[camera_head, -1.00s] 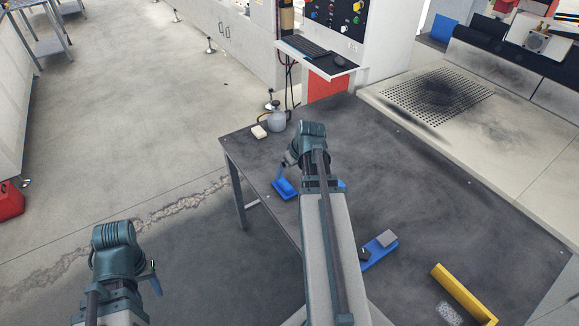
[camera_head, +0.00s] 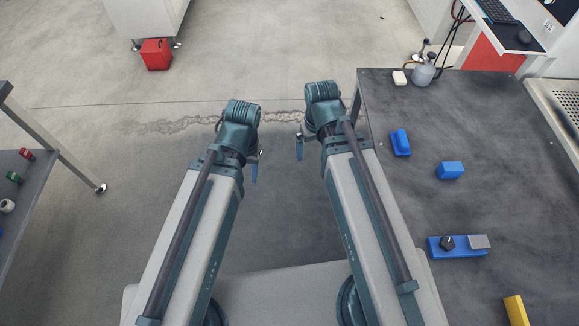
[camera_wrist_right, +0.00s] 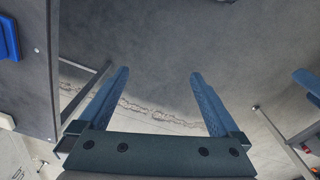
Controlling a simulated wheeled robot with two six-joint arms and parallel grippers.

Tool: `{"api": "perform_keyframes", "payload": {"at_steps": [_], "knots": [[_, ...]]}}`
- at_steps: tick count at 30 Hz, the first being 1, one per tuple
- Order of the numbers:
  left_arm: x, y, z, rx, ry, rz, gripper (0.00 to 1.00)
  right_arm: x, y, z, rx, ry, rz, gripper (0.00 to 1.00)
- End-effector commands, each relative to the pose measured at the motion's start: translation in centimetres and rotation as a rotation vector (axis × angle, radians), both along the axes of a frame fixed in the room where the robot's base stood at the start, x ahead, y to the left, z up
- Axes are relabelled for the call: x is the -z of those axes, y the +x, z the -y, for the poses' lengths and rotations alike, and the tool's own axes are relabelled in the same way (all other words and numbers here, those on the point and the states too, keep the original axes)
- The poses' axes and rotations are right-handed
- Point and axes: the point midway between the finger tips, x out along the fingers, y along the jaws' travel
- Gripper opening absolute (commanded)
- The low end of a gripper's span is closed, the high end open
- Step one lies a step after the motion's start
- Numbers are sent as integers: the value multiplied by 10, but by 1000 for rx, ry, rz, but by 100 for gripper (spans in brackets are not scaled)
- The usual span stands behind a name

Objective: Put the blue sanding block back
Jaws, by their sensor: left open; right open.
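Two blue pieces lie on the dark table at the right of the head view: a longer blue piece (camera_head: 401,142) near the left edge, and a blue block (camera_head: 450,170) to its right. I cannot tell for certain which is the sanding block. A blue piece (camera_wrist_right: 8,38) also shows, cut off, in the right wrist view. My left gripper (camera_head: 254,168) hangs over the floor, open. My right gripper (camera_head: 299,148) is over the floor left of the table, open; the wrist view (camera_wrist_right: 158,80) shows nothing between its fingers.
Another bench (camera_head: 38,185) with small items stands left. Open floor lies between.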

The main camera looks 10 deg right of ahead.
Motion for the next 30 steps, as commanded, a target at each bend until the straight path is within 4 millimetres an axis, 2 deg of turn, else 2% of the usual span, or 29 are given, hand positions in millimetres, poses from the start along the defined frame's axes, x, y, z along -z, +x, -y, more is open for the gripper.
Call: {"api": "perform_keyframes", "payload": {"at_steps": [1,3,6,9,21,27,30], "knots": [[0,0,0,0,0,0,50,0,-13,-22,-34,-18,-19,99],[0,0,0,0,0,0,50,0,-26,-43,-57,-41,-40,99],[0,0,0,0,0,0,50,0,-41,-63,-83,-71,-60,99],[0,0,0,0,0,0,50,-1,-50,-75,-96,-89,-71,99],[-1,0,0,0,0,0,50,-2,-54,-80,-101,-99,-76,99],[-24,0,0,0,0,0,50,-25,-54,-80,-102,-99,-76,99],[-23,0,0,0,0,0,50,-24,-54,-80,-102,-98,-76,99]]}}
